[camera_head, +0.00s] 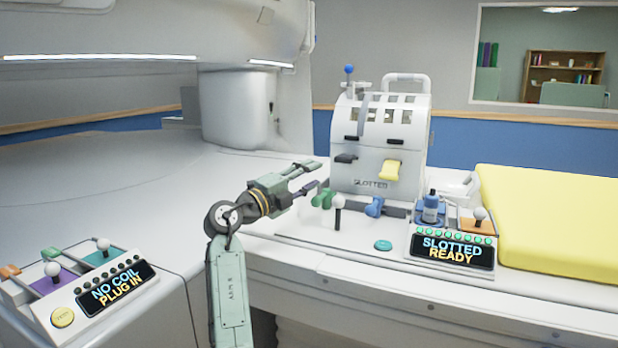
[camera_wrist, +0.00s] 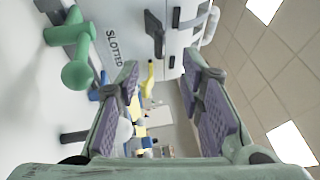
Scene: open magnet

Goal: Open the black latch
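The white slotted coil housing (camera_head: 365,120) stands on the table ahead of my gripper. A black latch (camera_head: 346,158) juts from its front, left of a yellow latch (camera_head: 390,169) and above the "SLOTTED" label. In the wrist view, the black latch (camera_wrist: 154,34) is beyond the fingertips near the top, and the yellow latch (camera_wrist: 149,77) shows between the fingers. My gripper (camera_head: 312,176) is open and empty, left of the housing and apart from the latch. Its purple-padded fingers (camera_wrist: 165,75) are spread wide in the wrist view.
Green (camera_head: 323,198) and blue (camera_head: 374,207) levers and a white-knobbed stick (camera_head: 338,205) stand low before the housing. Smaller black tabs (camera_head: 351,138) sit higher on it. A control box reading "SLOTTED READY" (camera_head: 452,250) and a yellow pad (camera_head: 550,220) are to the right.

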